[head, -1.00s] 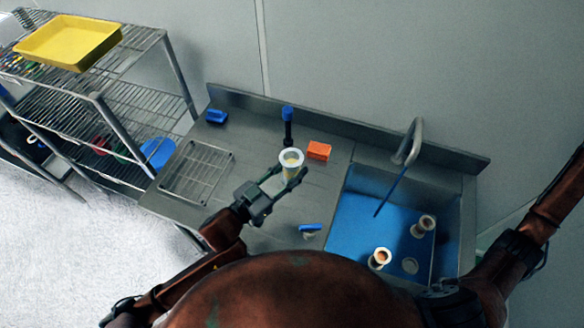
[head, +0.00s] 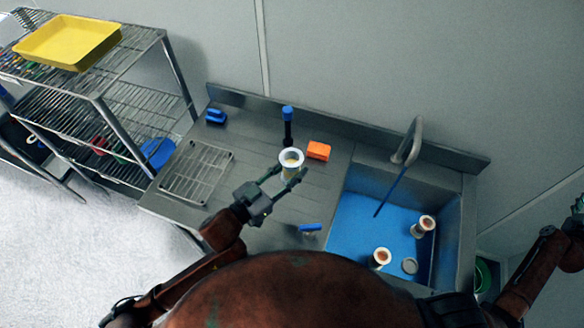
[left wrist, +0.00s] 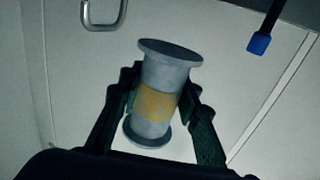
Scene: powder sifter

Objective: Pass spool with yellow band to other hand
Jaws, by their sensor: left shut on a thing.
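The spool with the yellow band (left wrist: 156,104) is held between the fingers of my left gripper (left wrist: 160,100) in the left wrist view, with the fingers at the band and a wide flange at each end. In the head view the spool (head: 291,159) is above the metal counter, its pale flange facing up, and my left gripper (head: 283,182) is shut on it. My right arm is at the far right in the head view, away from the spool. The right gripper's fingers do not show clearly at the right edge (head: 577,212).
The sink (head: 350,225) at right holds two spools (head: 424,226) (head: 380,258) and a grey disc (head: 409,266). A faucet (head: 410,143) stands behind. An orange block (head: 318,150), a blue-topped dark tool (head: 288,125), a blue item (head: 310,228) and a wire rack (head: 197,171) are on the counter.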

